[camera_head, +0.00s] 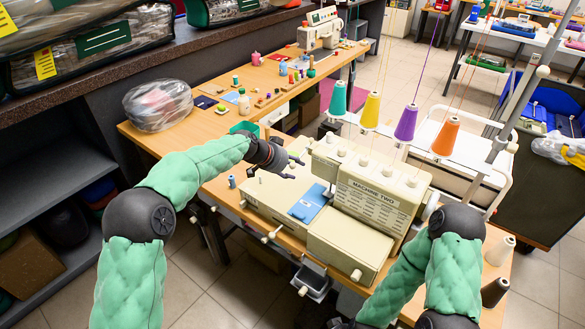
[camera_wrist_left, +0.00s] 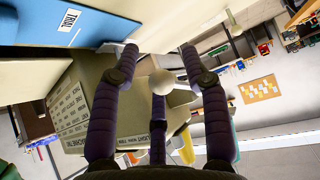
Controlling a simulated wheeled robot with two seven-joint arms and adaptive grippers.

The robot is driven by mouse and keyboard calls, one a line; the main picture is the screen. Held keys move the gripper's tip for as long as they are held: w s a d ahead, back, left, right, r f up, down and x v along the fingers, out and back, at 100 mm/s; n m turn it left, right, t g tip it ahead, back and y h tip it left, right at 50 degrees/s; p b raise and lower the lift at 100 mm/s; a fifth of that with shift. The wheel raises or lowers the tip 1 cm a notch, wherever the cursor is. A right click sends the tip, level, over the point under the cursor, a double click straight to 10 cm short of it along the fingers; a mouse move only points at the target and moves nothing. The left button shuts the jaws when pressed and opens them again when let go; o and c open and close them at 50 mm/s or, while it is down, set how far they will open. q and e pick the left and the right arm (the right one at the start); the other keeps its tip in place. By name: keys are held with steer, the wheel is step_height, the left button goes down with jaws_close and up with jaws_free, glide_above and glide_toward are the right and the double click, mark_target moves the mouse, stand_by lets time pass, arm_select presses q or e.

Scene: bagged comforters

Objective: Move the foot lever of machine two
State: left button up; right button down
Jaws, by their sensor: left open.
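Machine two (camera_head: 372,190) is a cream sewing machine with a "MACHINE TWO" label panel, standing on the wooden table. My left gripper (camera_head: 294,168) is open and empty beside the machine's upper left side, above its bed. In the left wrist view a pale round knob (camera_wrist_left: 162,82) shows between the spread fingers, close to the machine's body (camera_wrist_left: 85,110). I cannot tell if the fingers touch it, or if it is the foot lever. A blue plate (camera_head: 311,205) lies on the machine bed. My right arm is at the lower right; its fingers cannot be made out.
Thread cones (camera_head: 405,122) stand on a rack behind the machine. A clear bag (camera_head: 158,105) and small sewing items lie on the wooden table (camera_head: 210,125). Several knobs stick out at the machine's front. A dark shelf (camera_head: 50,140) borders the left.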

arm_select(q)
steer(key=v, duration=1.1)
steer(key=shift+s, duration=0.2)
steer(key=shift+a+r, duration=0.1)
arm_select(e)
steer(key=shift+s+a, duration=0.1)
